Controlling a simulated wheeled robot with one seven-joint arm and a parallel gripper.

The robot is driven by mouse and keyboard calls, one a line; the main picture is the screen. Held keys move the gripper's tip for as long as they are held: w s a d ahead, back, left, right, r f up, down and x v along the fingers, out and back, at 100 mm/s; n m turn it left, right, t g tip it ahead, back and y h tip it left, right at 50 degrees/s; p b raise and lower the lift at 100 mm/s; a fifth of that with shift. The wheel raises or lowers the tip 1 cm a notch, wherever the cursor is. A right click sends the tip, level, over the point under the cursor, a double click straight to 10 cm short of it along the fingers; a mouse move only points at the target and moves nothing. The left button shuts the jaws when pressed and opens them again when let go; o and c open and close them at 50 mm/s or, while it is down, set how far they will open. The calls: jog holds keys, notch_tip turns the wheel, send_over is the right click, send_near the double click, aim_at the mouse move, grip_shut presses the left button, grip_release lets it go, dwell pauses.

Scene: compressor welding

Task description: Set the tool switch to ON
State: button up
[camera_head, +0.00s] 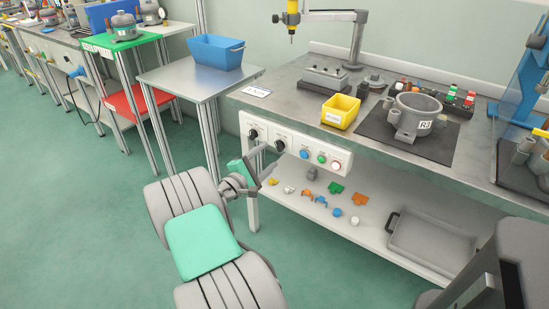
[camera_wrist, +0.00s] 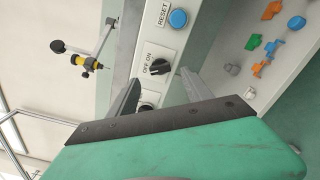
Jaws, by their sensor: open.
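The white control panel (camera_head: 296,147) on the workbench's front carries two black rotary knobs at its left end: an outer knob (camera_head: 253,133) and an inner knob (camera_head: 280,145). In the wrist view a black knob (camera_wrist: 159,67) sits beside an "OFF ON" label, next to the blue RESET button (camera_wrist: 178,19). A second knob (camera_wrist: 148,105) is partly hidden by my gripper. I cannot tell which knob is the tool switch, or its setting. My gripper (camera_head: 267,164) is open in front of the panel's left part. In the wrist view its fingertips (camera_wrist: 160,80) frame the "OFF ON" knob, apparently without touching it.
Blue, green and red buttons (camera_head: 336,165) continue along the panel. A lower shelf (camera_head: 330,215) holds small coloured parts and a grey tray (camera_head: 430,248). On the bench are a yellow bin (camera_head: 341,111) and a grey housing (camera_head: 415,116). A side table (camera_head: 190,83) stands left.

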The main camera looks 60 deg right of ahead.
aim_at(278, 147)
jog(key=d, duration=0.3)
jog(key=s+d, duration=0.1)
jog(key=d, duration=0.1)
jog(key=shift+d+b, duration=0.2)
jog(key=shift+b, duration=0.1)
jog(key=shift+w, duration=0.1)
grip_shut()
